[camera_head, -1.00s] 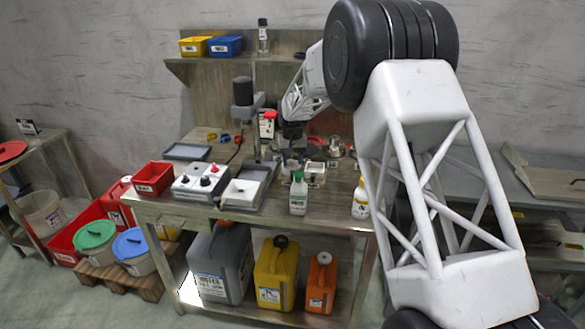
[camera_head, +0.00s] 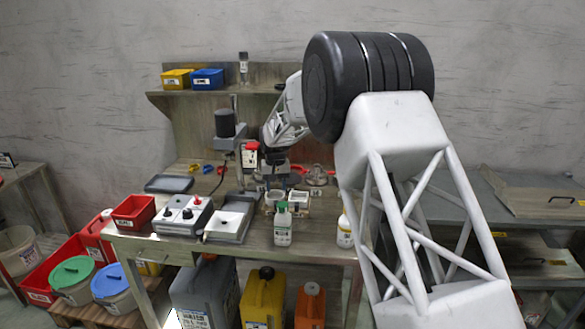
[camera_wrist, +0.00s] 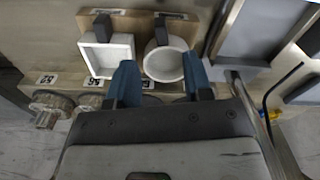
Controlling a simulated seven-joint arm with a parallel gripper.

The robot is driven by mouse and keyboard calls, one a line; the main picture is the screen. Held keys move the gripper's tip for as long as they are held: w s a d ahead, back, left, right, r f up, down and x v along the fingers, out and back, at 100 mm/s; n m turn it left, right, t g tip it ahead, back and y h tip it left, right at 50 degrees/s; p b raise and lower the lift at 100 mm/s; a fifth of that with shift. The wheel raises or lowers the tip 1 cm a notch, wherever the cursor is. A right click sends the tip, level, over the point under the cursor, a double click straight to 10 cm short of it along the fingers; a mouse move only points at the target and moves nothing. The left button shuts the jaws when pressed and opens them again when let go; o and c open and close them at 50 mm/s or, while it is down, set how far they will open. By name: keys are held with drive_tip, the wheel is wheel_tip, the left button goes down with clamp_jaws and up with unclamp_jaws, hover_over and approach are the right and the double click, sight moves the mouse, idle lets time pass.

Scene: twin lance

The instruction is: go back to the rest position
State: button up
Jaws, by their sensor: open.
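My gripper (camera_head: 276,183) is over the workbench (camera_head: 185,250), near its middle, pointing down above a small holder with white dishes. In the wrist view its two blue fingers (camera_wrist: 160,78) stand apart, with nothing gripped between them. A white round dish (camera_wrist: 165,60) shows just beyond and between the fingertips. A white square dish (camera_wrist: 107,54) sits to its left. I cannot tell the height of the fingertips above the dishes. My arm reaches in from the right and hides part of the bench.
A drill-press-like stand (camera_head: 226,125) rises close left of my gripper. A green-capped bottle (camera_head: 283,226) and a yellow-labelled bottle (camera_head: 344,230) stand at the front edge. A switch box (camera_head: 182,215) and red bin (camera_head: 133,212) are left. A shelf (camera_head: 265,103) runs behind.

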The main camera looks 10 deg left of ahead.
drive_tip(key=s+d+r+m+t, duration=0.1)
drive_tip(key=s+d+r, duration=0.9)
drive_tip(key=s+d, duration=0.25)
drive_tip(key=s+d+r+m, duration=0.1)
drive_tip(key=s+d+r, duration=0.8)
drive_tip(key=s+d, duration=0.4)
drive_tip(key=s+d+f, duration=0.1)
drive_tip(key=s+d, duration=0.2)
drive_tip(key=s, duration=0.8)
drive_tip(key=s+d+f+t, duration=0.1)
drive_tip(key=s+d, duration=0.3)
drive_tip(key=s, duration=0.8)
drive_tip(key=s+d+f+m, duration=0.1)
drive_tip(key=s+d+f, duration=0.1)
drive_tip(key=s, duration=0.9)
drive_tip(key=shift+s+d+t, duration=0.2)
drive_tip(key=shift+d+t, duration=0.1)
drive_tip(key=shift+d, duration=0.45)
